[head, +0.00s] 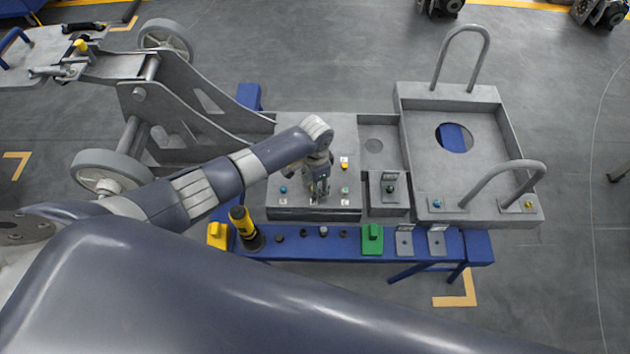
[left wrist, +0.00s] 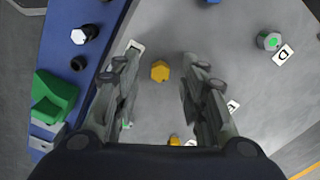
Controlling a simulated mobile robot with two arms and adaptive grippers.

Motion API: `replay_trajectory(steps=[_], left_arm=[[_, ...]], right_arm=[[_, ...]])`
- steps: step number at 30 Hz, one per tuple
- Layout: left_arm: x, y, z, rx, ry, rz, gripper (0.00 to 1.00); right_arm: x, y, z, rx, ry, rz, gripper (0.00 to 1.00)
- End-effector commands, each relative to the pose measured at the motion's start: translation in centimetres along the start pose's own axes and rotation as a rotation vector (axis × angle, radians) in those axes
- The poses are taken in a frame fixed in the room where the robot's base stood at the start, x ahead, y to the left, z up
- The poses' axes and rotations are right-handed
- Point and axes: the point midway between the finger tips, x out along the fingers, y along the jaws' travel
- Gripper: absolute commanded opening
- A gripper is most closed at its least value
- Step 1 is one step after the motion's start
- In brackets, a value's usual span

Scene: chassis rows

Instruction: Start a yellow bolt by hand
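In the left wrist view a yellow hexagonal bolt head (left wrist: 160,71) lies between the two fingers of my left gripper (left wrist: 163,82), with a gap on each side. The gripper is open and points down over the grey plate (head: 265,150). In the head view my left gripper (head: 319,192) is low over the plate's front middle and hides what is under it. Another yellow bolt (head: 344,166) shows on the plate, right of the gripper. I cannot tell how deep the bolt between the fingers sits. My right gripper is not in view.
A blue bolt (head: 283,189) and a green bolt (head: 345,190) flank the gripper, with small white labels. The blue bench (head: 335,250) in front carries a yellow-black tool (head: 246,230), a yellow block (head: 217,234), a green block (head: 372,240) and several dark small parts. A handled grey tray (head: 480,98) stands right.

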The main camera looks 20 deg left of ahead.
Motion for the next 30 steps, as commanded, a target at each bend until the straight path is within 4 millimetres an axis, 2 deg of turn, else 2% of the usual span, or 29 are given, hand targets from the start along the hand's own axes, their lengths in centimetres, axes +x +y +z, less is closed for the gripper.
replay_trajectory(steps=[5, 8, 15, 21, 25, 30], left_arm=[[-1.3, 0.0, -0.1, 0.000, 0.003, 0.000, 0.39], [-2.8, -0.1, -0.1, 0.001, 0.003, -0.002, 0.39], [-7.8, -0.1, -0.1, 0.001, 0.004, -0.001, 0.39], [-10.9, -0.1, 0.0, 0.001, 0.001, -0.002, 0.39], [-11.8, -0.1, 0.0, 0.000, 0.001, -0.001, 0.39], [-12.0, 0.0, 0.0, -0.001, 0.000, 0.000, 0.39]], right_arm=[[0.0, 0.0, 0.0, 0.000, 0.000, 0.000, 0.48], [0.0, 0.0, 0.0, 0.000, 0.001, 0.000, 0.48], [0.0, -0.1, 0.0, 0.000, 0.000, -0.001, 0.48], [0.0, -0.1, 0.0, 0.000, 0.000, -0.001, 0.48], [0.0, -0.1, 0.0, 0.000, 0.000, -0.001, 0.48], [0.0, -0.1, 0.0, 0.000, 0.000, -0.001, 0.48]])
